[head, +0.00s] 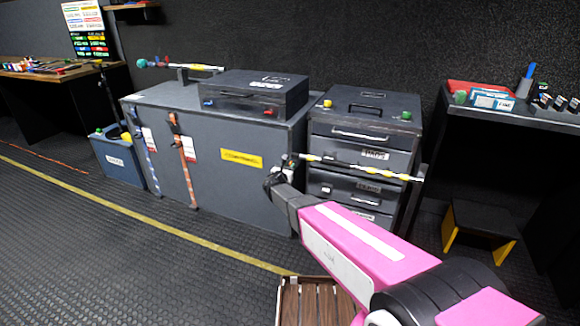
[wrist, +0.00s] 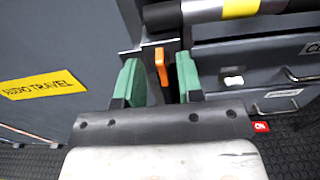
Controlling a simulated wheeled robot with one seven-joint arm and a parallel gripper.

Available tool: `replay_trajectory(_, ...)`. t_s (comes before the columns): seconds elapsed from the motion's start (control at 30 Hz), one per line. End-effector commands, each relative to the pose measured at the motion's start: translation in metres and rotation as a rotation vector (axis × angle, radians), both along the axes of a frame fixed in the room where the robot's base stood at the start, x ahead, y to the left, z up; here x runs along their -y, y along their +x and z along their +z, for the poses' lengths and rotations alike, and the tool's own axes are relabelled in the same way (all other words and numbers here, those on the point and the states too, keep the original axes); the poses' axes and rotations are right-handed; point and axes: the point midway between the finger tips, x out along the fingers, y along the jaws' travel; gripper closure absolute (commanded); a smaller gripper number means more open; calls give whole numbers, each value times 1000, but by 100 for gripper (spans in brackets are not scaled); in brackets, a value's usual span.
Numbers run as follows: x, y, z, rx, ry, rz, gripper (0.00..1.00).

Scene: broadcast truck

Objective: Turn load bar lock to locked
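The load bar (head: 345,166), dark with yellow bands, runs across the front of the grey drawer cabinet in the head view. Its near part (wrist: 208,12) crosses the top of the wrist view. The small orange lock lever (wrist: 161,64) points upright just below the bar, at the gap between the large case and the drawers. My gripper (wrist: 158,78) is open, its green fingers apart on either side of the lever. I see space on both sides, so no contact shows. In the head view my gripper (head: 277,179) is at the bar's left end, and the lever cannot be made out.
The large grey case (head: 230,180) with a yellow label stands left of the gripper. The drawer cabinet (head: 345,145) is close on the right. A slatted wooden crate (head: 315,300) sits on the floor below my arm. The floor at left is open.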

Motion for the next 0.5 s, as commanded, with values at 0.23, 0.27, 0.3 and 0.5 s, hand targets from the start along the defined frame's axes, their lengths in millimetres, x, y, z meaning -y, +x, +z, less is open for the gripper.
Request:
replay_trajectory(0.23, 6, 16, 0, 0, 1, -1, 66)
replay_trajectory(0.27, 6, 16, 0, 0, 1, -1, 66)
replay_trajectory(0.3, 6, 16, 0, 0, 1, -1, 66)
replay_trajectory(0.5, 6, 16, 0, 0, 1, -1, 66)
